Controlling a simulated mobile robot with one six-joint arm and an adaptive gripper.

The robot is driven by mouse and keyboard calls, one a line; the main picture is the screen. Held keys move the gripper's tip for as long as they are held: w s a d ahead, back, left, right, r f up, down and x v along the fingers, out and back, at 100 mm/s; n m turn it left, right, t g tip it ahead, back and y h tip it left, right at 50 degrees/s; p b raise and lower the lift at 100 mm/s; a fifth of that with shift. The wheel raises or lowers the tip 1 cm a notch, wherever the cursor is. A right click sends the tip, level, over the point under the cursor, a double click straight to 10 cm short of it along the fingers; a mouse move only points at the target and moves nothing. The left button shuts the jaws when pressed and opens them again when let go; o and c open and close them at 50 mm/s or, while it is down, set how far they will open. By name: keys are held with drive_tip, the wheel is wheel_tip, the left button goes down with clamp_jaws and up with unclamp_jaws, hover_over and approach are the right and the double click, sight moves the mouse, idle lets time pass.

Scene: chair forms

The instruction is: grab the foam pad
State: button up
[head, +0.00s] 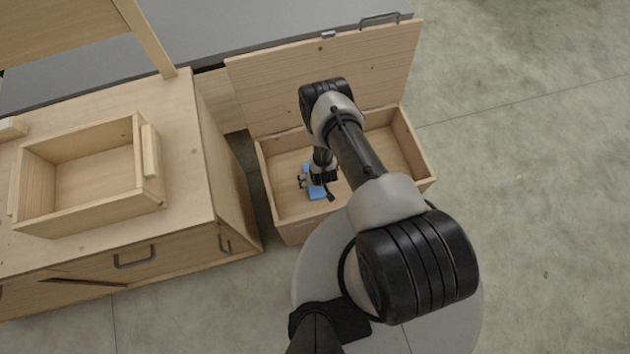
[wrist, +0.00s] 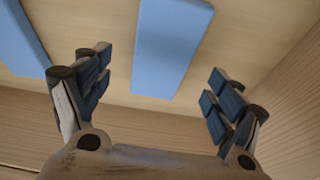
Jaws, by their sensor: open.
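A blue pad (wrist: 172,45), flat and rectangular, lies on the wooden floor of an open box (head: 287,205). In the wrist view it is ahead of my gripper (wrist: 153,95), in line with the gap between the fingers. Its far end is cut off by the frame. A second blue pad (wrist: 18,42) lies to the left, partly out of frame.
The box's wooden lid (head: 270,85) stands raised at the back. The box walls (wrist: 295,90) are close around my gripper. A wooden cabinet (head: 190,215) with an empty tray (head: 60,218) on it stands to the left. Bare floor is free on the right.

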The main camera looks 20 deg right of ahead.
drive_tip(key=b+x, duration=0.2)
drive_tip(key=x, duration=0.2)
drive_tip(key=shift+w+a+f, duration=0.1)
drive_tip(key=shift+w+f, duration=0.1)
drive_tip(key=shift+f, duration=0.1)
drive_tip(key=c, duration=1)
